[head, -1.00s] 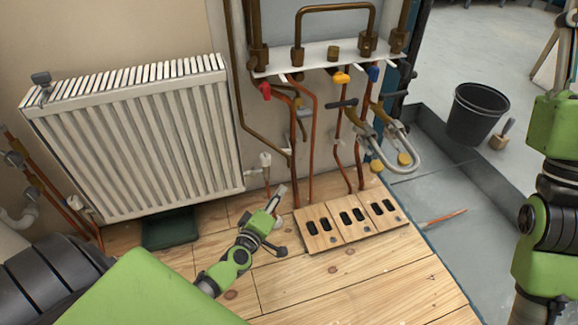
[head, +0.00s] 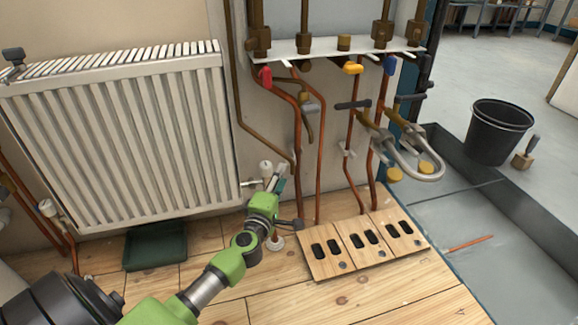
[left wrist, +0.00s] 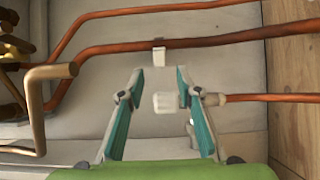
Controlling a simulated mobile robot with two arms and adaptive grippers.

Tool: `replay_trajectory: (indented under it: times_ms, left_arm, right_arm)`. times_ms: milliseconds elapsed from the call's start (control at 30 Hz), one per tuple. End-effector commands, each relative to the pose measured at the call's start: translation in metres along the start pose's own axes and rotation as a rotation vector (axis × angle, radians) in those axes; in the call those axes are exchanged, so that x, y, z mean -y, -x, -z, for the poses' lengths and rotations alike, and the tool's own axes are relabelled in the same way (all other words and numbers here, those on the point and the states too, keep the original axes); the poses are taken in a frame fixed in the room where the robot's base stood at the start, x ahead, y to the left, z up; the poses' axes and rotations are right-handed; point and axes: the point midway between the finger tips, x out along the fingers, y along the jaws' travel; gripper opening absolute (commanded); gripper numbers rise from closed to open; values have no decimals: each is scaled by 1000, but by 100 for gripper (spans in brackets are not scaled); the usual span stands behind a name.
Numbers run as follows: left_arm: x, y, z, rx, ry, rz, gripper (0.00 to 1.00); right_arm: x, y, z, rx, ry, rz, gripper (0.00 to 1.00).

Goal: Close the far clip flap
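A small pale clip (left wrist: 159,55) sits at a copper pipe (left wrist: 210,40) in the left wrist view, just beyond my fingertips. I cannot tell whether its flap is open or closed. My left gripper (head: 277,180) reaches toward the wall right of the radiator. In the left wrist view, its teal-padded fingers (left wrist: 158,75) are spread apart and hold nothing. My right gripper is out of view.
A white valve knob (left wrist: 165,102) shows between the fingers. The radiator (head: 120,140) stands left. Slotted wooden boards (head: 365,246) and a green tray (head: 155,247) lie on the floor. A black bucket (head: 498,132) stands at right.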

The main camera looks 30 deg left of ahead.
Motion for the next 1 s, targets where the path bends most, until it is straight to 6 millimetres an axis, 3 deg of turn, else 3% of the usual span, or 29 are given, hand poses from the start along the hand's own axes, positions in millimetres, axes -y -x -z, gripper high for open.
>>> replay_trajectory:
  times_ms: [200, 400, 600, 900, 1000]
  left_arm:
    - [4, -44, 0, 0, -2, -3, 32]
    - [3, -72, 0, 0, -2, -2, 32]
    - [1, -84, 0, 0, -1, -1, 32]
    - [0, -85, 0, 0, -1, 0, 32]
    - [0, -85, 0, 0, -2, 0, 6]
  right_arm:
    - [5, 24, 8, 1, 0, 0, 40]
    - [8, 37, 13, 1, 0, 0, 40]
    - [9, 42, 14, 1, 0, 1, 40]
    - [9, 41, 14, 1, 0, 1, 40]
    - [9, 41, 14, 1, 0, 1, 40]
